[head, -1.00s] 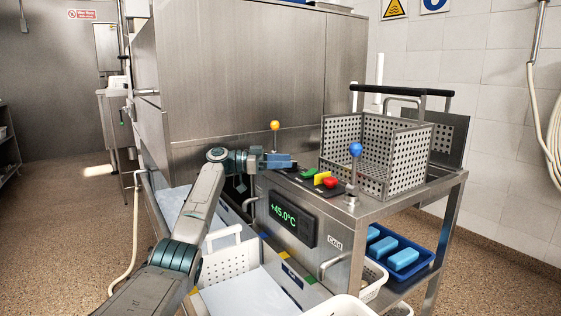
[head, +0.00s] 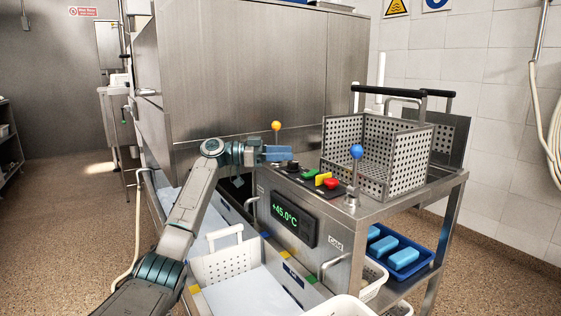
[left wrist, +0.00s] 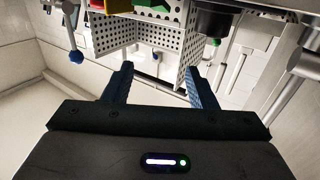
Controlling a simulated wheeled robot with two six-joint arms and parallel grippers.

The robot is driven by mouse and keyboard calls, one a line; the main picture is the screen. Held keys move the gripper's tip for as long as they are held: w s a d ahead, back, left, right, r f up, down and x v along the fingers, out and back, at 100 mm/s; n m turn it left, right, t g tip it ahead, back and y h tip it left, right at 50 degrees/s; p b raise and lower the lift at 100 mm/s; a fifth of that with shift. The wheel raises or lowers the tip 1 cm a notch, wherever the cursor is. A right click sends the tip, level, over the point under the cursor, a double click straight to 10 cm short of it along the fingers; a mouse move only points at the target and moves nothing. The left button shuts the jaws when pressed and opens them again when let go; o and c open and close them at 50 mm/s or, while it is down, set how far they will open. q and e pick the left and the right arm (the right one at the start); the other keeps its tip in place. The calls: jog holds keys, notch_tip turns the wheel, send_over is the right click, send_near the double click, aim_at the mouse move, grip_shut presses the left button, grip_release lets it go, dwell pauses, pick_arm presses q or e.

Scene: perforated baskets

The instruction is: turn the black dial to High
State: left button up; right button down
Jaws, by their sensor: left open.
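The black dial (head: 293,166) sits on the top panel of the steel unit, left of the green, yellow and red buttons. It also shows in the left wrist view as a dark round knob (left wrist: 212,21) at the top, near the right finger. Its pointer and any High mark are too small to read. My left gripper (head: 289,153) is open and empty, just above and to the left of the dial, apart from it. Its two spread fingers (left wrist: 159,69) show in the left wrist view with nothing between them. My right gripper is not in view.
A yellow-ball lever (head: 276,126) stands behind my left gripper. A blue-ball lever (head: 356,152) stands right of the buttons, before a perforated basket (head: 375,150). The red button (head: 331,183) is nearby. The display (head: 293,218) reads +45.0°C.

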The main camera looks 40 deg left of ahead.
pick_arm(q)
jog(key=s+d, duration=0.5)
jog(key=s, duration=0.3)
jog(key=shift+s+d+r, duration=0.3)
jog(key=shift+s+r, duration=0.05)
jog(key=shift+r, duration=0.1)
